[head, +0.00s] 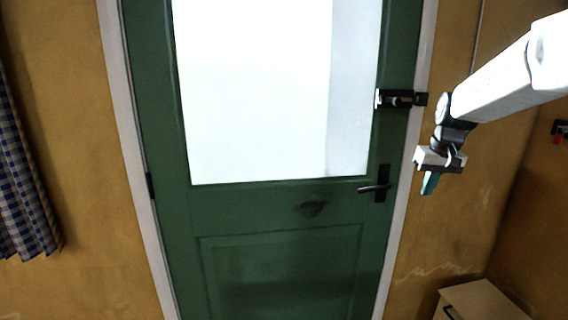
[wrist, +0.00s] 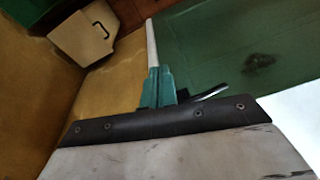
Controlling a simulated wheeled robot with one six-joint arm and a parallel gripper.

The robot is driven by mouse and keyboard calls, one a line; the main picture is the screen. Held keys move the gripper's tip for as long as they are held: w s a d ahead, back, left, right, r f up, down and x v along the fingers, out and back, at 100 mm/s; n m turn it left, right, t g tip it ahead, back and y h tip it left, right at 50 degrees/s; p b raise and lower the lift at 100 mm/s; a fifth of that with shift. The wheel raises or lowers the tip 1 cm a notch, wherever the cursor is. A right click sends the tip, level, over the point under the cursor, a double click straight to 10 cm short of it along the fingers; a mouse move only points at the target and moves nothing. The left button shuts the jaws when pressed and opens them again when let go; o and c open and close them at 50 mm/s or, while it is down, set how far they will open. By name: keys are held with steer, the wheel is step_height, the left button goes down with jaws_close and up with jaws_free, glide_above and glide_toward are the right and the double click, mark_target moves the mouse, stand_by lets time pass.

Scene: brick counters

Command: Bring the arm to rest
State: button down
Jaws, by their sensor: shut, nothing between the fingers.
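My white arm (head: 505,82) reaches in from the right edge of the head view. My gripper (head: 430,184) hangs at its end with teal fingers pointing down, in front of the ochre wall just right of the door frame. In the wrist view my gripper (wrist: 157,88) shows its teal fingers together with nothing between them. The fingers look apart from the door handle, though the depth between them is hard to judge.
A green door (head: 220,215) with a bright glass pane looks closed. It has a dark handle (head: 377,187) and a black latch (head: 400,98). A pale cabinet (head: 482,302) stands at lower right. A checked curtain (head: 22,185) hangs at left.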

steer(key=s+a, duration=0.4)
steer(key=s, duration=0.9)
steer(key=s+a, duration=0.5)
steer(key=s, duration=0.8)
steer(key=s+a, duration=0.4)
steer(key=s, duration=0.9)
steer(key=shift+a+f+n+g+h, duration=0.15)
steer(key=shift+f+n+g+h, duration=0.15)
steer(key=shift+n+g, duration=0.1)
steer(key=shift+s, duration=0.15)
